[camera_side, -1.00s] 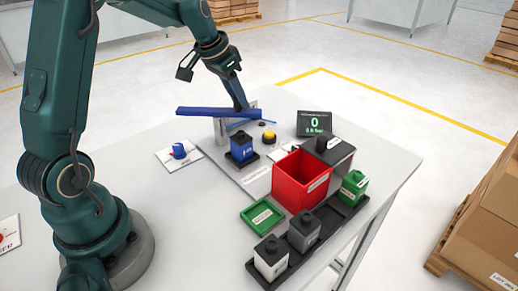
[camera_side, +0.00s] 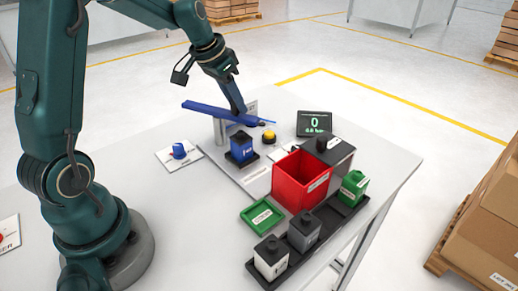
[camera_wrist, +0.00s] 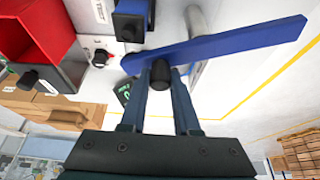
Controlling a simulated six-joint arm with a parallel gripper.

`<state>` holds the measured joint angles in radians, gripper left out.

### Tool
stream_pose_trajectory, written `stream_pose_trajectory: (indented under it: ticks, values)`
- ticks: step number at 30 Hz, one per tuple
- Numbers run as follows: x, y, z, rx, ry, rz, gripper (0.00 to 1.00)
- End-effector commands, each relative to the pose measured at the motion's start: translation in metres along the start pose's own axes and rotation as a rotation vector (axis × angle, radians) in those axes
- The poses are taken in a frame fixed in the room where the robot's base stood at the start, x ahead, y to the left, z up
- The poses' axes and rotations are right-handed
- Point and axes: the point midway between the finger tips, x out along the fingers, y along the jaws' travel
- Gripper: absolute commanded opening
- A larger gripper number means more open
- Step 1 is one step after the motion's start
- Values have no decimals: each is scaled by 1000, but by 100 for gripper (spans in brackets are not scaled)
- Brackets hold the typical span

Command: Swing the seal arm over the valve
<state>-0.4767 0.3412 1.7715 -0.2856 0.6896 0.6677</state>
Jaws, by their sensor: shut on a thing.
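The seal arm (camera_side: 205,109) appears to be the long blue bar lying across a grey post (camera_side: 220,130) in the side view. In the wrist view the bar (camera_wrist: 225,44) runs from lower left to upper right. My gripper (camera_wrist: 161,74) is shut on a black knob (camera_wrist: 160,80) near the bar's left end there. In the side view my gripper (camera_side: 240,112) reaches down to the bar's right part. A blue block (camera_side: 241,147) on a black base stands in front of the bar. I cannot tell for certain which part is the valve.
A display (camera_side: 314,123), a red bin (camera_side: 300,180) and a dark box (camera_side: 332,152) stand further right. A blue knob (camera_side: 179,151) on a white plate is left. Bottles stand in a black tray (camera_side: 290,270).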

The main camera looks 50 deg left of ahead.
Motion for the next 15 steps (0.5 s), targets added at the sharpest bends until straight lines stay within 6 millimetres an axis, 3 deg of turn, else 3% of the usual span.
stream_pose_trajectory:
  ticks: [15]
  values:
    - [-3, 4, 8, -1, -1, 1, 9]
